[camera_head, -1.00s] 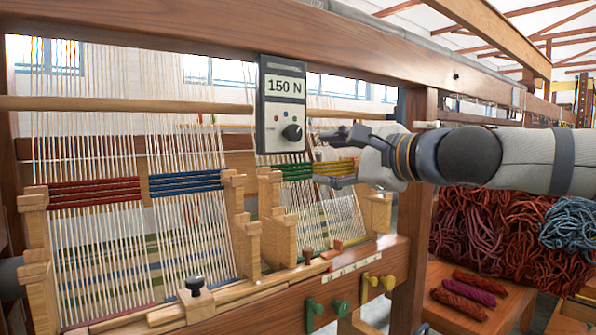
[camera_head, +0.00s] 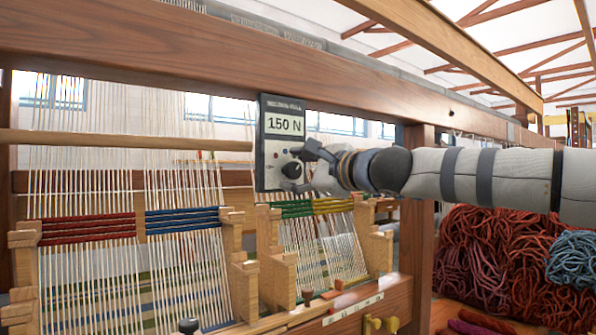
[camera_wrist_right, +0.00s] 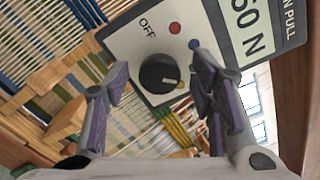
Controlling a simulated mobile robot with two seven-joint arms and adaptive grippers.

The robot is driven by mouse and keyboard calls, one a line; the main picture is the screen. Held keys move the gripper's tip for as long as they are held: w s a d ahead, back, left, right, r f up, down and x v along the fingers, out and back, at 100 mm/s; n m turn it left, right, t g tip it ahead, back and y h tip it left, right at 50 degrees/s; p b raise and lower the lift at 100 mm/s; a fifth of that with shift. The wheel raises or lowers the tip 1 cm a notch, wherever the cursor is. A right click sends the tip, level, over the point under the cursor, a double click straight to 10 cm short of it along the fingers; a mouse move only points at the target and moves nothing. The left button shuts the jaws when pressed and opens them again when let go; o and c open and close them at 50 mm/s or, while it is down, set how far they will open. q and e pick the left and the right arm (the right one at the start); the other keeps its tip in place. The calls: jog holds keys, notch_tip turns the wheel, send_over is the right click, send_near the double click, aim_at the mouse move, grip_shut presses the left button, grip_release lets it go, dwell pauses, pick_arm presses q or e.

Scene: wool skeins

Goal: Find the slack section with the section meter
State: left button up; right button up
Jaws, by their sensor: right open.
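The section meter (camera_head: 283,143) is a grey box hanging below the loom's top beam; its display reads 150 N. Its black knob (camera_head: 292,169) also shows in the right wrist view (camera_wrist_right: 158,72), with OFF and red, blue and yellow dots around it. The knob's pale mark appears to face the yellow dot. My right gripper (camera_head: 313,166) is open at the meter's lower right; in the wrist view its fingers (camera_wrist_right: 158,88) lie either side of the knob, contact unclear. Warp sections carry red (camera_head: 88,229), blue (camera_head: 182,221), green (camera_head: 297,208) and yellow (camera_head: 332,205) bands. My left gripper is out of view.
The top beam (camera_head: 220,55) runs above the meter and a wooden post (camera_head: 418,230) stands right of it. Wooden blocks (camera_head: 278,270) stand between the sections. Red and blue wool (camera_head: 500,255) is heaped at the right. Yellow pegs (camera_head: 380,324) show at the bottom.

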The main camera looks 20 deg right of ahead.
jog(key=c, duration=1.1)
jog(key=shift+c, duration=0.2)
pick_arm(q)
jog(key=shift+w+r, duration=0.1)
pick_arm(e)
jog(key=m, duration=0.3)
jog(key=shift+r+m+p, duration=0.1)
jog(key=shift+m+p, duration=0.3)
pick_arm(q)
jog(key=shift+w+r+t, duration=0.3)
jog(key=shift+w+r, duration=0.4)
pick_arm(e)
jog(key=shift+m, duration=2.1)
jog(key=o, duration=1.1)
jog(key=shift+o, duration=0.2)
